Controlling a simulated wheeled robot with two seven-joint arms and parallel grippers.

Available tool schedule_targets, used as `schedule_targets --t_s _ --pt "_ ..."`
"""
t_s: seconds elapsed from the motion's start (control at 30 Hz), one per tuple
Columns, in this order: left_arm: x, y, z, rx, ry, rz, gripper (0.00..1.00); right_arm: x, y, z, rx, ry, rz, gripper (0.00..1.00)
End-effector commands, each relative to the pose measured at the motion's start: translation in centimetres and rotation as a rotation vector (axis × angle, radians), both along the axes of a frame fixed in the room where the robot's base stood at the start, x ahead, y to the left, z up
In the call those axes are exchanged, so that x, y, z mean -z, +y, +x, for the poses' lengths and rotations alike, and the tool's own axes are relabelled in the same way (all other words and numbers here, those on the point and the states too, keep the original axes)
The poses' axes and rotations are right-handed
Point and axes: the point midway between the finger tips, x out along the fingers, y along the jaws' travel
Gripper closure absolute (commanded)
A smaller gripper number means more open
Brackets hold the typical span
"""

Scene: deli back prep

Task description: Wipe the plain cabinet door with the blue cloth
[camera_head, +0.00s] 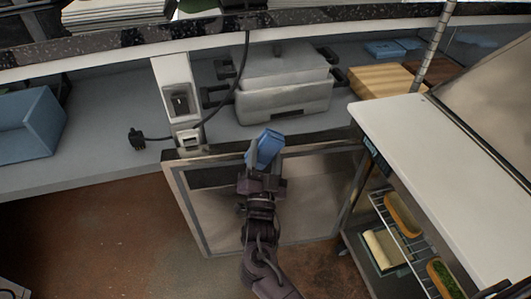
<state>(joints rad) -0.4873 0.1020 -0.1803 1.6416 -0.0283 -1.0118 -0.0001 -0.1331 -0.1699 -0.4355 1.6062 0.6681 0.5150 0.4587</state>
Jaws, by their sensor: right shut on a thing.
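The plain cabinet door (307,193) is a beige panel with a grey frame, below the counter in the middle of the head view. My right gripper (261,172) is in front of the door, near its top edge. It is shut on the blue cloth (265,147), which sticks up past the fingers over the upper part of the door. I cannot tell whether the cloth touches the door. My arm hides the middle of the door. My left gripper is not in view.
A grey shelf (95,160) above holds a blue bin (27,122), a grey metal appliance (283,85) and a wooden board (380,82). A black plug (137,139) hangs on a cord. A white-topped unit with food racks (440,150) stands close at right.

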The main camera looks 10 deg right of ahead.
Motion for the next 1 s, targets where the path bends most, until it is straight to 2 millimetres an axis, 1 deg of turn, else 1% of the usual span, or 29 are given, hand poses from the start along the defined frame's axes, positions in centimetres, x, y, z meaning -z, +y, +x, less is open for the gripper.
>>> schedule_targets --t_s 0.03,1.0 --pt "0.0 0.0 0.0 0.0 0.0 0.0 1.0 -0.4 1.4 -0.1 0.003 0.006 0.061 0.69" --pt "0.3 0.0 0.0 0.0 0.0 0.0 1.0 -0.8 0.9 1.0 0.013 -0.003 0.061 0.69"
